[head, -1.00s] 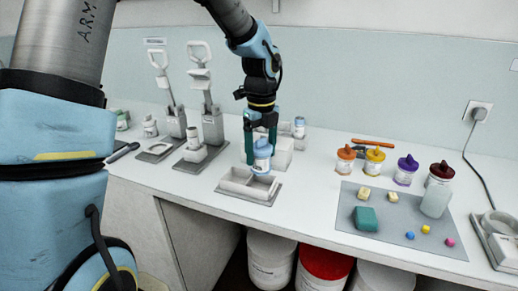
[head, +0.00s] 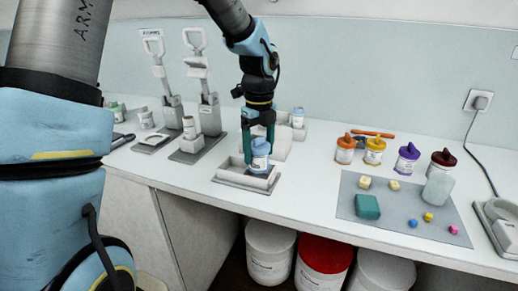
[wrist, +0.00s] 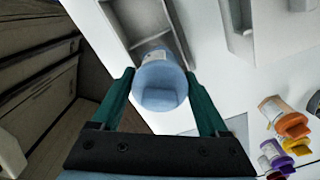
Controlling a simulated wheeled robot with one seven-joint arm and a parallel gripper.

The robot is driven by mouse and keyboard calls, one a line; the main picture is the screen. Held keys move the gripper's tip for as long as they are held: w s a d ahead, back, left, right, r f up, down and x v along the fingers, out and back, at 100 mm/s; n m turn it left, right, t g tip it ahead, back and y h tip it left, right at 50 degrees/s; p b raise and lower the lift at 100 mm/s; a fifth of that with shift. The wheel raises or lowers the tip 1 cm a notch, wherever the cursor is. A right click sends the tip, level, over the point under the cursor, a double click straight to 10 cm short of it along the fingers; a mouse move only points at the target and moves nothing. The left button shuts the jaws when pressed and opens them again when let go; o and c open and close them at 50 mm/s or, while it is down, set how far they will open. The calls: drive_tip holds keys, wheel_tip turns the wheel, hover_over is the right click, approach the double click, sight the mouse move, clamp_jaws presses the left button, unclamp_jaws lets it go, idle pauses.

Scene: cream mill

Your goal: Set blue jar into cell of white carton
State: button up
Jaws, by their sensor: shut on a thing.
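The blue jar (head: 260,158), with a white label, is upright between the green fingers of my gripper (head: 258,147). My gripper is shut on it. The white carton (head: 231,173) is a low open box with cells on a grey mat. In the head view the jar is at the carton's right part, its lower end overlapping the carton; I cannot tell how deep it sits. In the wrist view the jar's blue lid (wrist: 160,88) lies between the fingertips (wrist: 158,76), over the near end of the carton (wrist: 115,22). Its base is hidden there.
A white block stands just behind my gripper, with a small jar (head: 298,118) near it. Two grey stands with tall handles (head: 210,118) are to the left. A grey mat (head: 385,215) with small blocks, and several colour-lidded jars (head: 375,150), are to the right.

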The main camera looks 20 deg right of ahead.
sight(258, 163)
drive_tip(key=shift+f+p, duration=0.25)
drive_tip(key=shift+p, duration=0.1)
idle(0.5)
drive_tip(key=shift+f, duration=0.25)
idle(0.3)
drive_tip(key=shift+f+b, duration=0.4)
drive_tip(key=shift+f, duration=0.25)
drive_tip(key=shift+f, duration=0.4)
drive_tip(key=shift+f, duration=0.2)
drive_tip(key=shift+f, duration=0.25)
idle(0.8)
drive_tip(key=o, duration=0.8)
drive_tip(key=shift+a+f, duration=0.1)
wheel_tip(258, 163, up, 6)
drive_tip(key=p, duration=0.6)
drive_tip(key=shift+r, duration=0.2)
